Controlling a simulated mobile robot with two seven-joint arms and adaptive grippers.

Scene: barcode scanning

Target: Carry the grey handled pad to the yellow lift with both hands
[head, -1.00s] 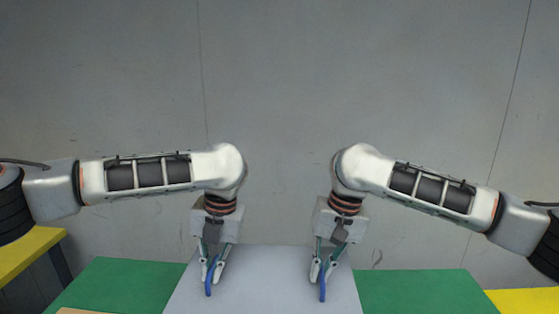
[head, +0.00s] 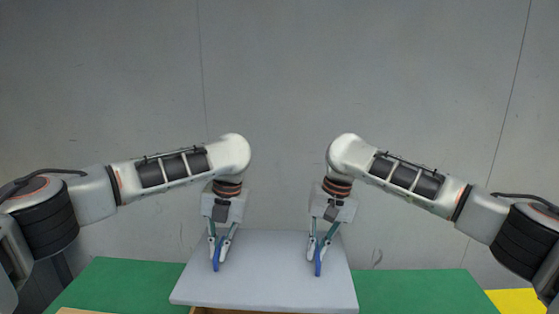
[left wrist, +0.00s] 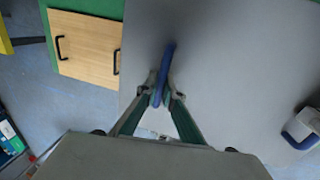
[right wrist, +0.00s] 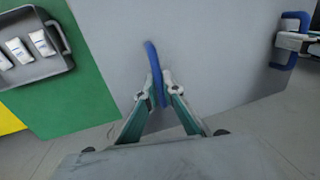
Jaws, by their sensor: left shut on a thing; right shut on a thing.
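The grey pad (head: 265,285) is a flat board with two blue handles. It is held up off the green table, its front edge showing in the head view. My left gripper (head: 217,250) is shut on the left blue handle (left wrist: 166,62). My right gripper (head: 319,250) is shut on the right blue handle (right wrist: 152,58). Both grippers point down at the pad, side by side. Yellow surfaces show at the head view's lower right (head: 518,302) and at the left wrist view's upper left (left wrist: 6,38); I cannot tell which is the lift.
The green table (head: 420,291) extends to both sides. A wooden panel with black handles (left wrist: 88,45) lies left of the pad in the left wrist view. A dark tray (right wrist: 40,68) with white tubes is in the right wrist view. A grey wall (head: 280,80) stands behind.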

